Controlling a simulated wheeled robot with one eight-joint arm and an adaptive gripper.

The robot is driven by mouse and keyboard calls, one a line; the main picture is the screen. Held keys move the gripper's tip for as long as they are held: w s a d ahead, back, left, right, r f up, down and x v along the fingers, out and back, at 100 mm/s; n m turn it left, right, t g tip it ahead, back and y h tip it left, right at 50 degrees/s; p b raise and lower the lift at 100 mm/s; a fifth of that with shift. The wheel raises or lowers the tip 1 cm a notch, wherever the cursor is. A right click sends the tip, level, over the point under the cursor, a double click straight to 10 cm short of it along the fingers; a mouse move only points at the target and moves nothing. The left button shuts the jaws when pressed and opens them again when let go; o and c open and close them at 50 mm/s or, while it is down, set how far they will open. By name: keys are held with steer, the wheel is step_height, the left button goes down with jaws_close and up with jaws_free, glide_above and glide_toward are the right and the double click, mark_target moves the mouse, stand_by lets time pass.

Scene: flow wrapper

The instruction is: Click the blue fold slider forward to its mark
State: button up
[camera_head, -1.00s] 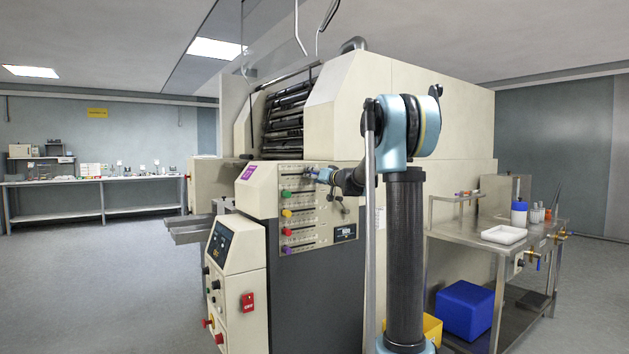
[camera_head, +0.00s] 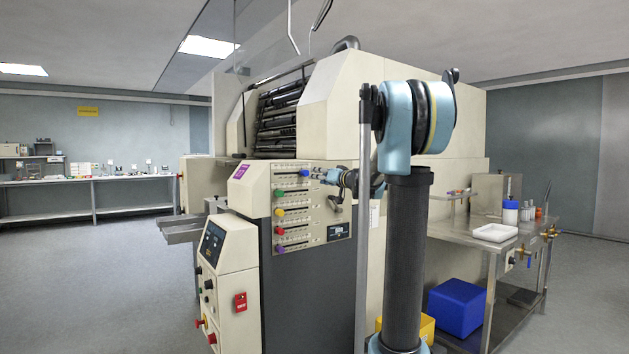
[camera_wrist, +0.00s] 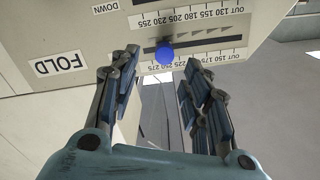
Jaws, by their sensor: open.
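The blue fold slider knob (camera_head: 304,173) sits in the top row of the slider panel (camera_head: 318,212) on the cream machine. In the wrist view the blue knob (camera_wrist: 165,54) stands on a dark slot with a printed scale, near the FOLD label (camera_wrist: 62,64). My gripper (camera_head: 322,175) is beside the knob, on its right in the head view. In the wrist view my open gripper (camera_wrist: 158,66) has one finger on each side of the knob, with gaps on both sides. The exact mark is not readable.
Green (camera_head: 279,193), yellow (camera_head: 278,212), red (camera_head: 280,231) and purple (camera_head: 281,249) knobs sit in lower rows. A dark handle (camera_head: 336,203) juts out below my gripper. A steel bench (camera_head: 470,232) with a white tray (camera_head: 494,232) stands at right.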

steer(key=shift+v, duration=1)
steer(key=s+a+f+n+g+h, duration=0.1)
steer(key=s+a+f+g, duration=0.25)
steer(key=s+f, duration=0.85)
steer(key=s+a+f+n+g+h, duration=0.15)
steer(key=s+f+g, duration=0.45)
steer(key=s, duration=0.9)
steer(key=s+d+f+m+g+h, duration=0.1)
steer(key=s+d+f+m+h, duration=0.1)
steer(key=s+d+f, duration=0.4)
steer(key=s+d+f+m+g+h, duration=0.2)
steer(key=s+d+f+h, duration=0.3)
steer(key=s+f, duration=1.1)
steer(key=shift+s+d, duration=0.45)
steer(key=shift+s, duration=0.7)
steer(key=shift+g, duration=0.25)
